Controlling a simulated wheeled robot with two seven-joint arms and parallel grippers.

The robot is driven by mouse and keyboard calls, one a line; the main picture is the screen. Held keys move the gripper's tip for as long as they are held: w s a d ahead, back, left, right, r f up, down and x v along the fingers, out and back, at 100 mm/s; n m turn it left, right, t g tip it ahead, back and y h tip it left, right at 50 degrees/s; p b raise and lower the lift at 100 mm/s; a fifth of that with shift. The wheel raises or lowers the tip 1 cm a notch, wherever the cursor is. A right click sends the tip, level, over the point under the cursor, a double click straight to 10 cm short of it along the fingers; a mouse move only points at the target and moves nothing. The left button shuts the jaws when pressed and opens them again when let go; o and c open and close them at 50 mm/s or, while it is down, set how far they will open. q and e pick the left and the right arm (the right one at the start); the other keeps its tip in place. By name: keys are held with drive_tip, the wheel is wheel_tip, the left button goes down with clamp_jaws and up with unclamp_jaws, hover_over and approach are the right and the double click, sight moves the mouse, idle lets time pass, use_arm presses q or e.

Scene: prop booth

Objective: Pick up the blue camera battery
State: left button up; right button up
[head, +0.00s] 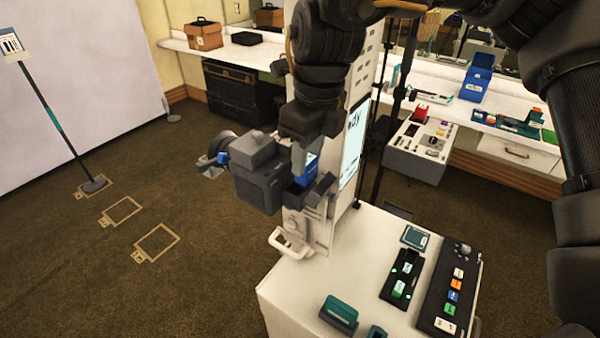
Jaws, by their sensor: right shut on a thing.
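The blue camera battery (309,163) shows as a small blue patch at the rear of a dark grey camera (258,172). My right gripper (309,172) reaches down from above and is shut on it. The fingers and the camera body hide most of the battery. I cannot tell whether it is still seated in the camera or clear of it. The camera's lens end points left and has a blue part. My left gripper is not in view.
A white console (293,289) stands below, carrying a black panel with coloured keys (452,290), a black holder with green-marked items (401,278) and a teal block (339,312). A white pillar with a screen (353,145) stands just right of my gripper. The carpet at left is mostly clear.

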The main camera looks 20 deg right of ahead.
drive_tip(key=s+d+r+b, duration=0.2)
drive_tip(key=s+d+r, duration=0.6)
drive_tip(key=s, duration=0.1)
drive_tip(key=shift+s, duration=0.3)
drive_tip(key=shift+d+f, duration=0.1)
